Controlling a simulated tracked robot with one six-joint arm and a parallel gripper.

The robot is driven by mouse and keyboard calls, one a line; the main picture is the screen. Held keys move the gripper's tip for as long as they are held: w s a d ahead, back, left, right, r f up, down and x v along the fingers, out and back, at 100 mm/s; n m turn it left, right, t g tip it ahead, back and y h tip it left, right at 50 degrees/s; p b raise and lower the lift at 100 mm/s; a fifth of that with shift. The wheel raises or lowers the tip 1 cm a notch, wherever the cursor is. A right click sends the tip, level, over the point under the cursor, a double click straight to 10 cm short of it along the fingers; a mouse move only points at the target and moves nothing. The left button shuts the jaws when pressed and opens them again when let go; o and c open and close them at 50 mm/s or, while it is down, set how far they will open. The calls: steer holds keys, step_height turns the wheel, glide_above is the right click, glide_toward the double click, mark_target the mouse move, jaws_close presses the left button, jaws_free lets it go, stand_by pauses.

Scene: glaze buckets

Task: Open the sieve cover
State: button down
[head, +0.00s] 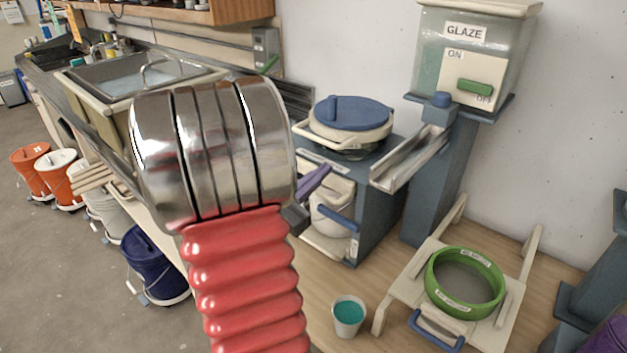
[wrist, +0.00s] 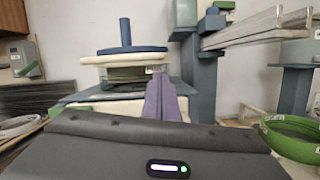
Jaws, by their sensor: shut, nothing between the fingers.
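A round blue lid (head: 352,112) with an upright blue knob lies flat on a cream ring on top of a dark blue cabinet (head: 385,185). The lid is down; I take it to be the sieve cover. In the wrist view the lid (wrist: 118,50) shows edge-on, with its knob standing up. My gripper (head: 327,170), with purple fingers, is shut and empty. It is in front of the cabinet, below the lid in the head view, and seems apart from it. In the wrist view the fingertips (wrist: 159,76) overlap the front of the cabinet top.
A metal chute (head: 408,160) runs down beside the lid from the GLAZE tank (head: 465,60). A white bucket (head: 330,218) stands inside the cabinet. A green sieve ring (head: 432,285) lies on a cream frame, with a cup of teal liquid (head: 349,317) nearby. A sink stands at the left.

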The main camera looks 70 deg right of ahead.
steer(key=shift+x, duration=3.1)
steer(key=shift+r, duration=0.1)
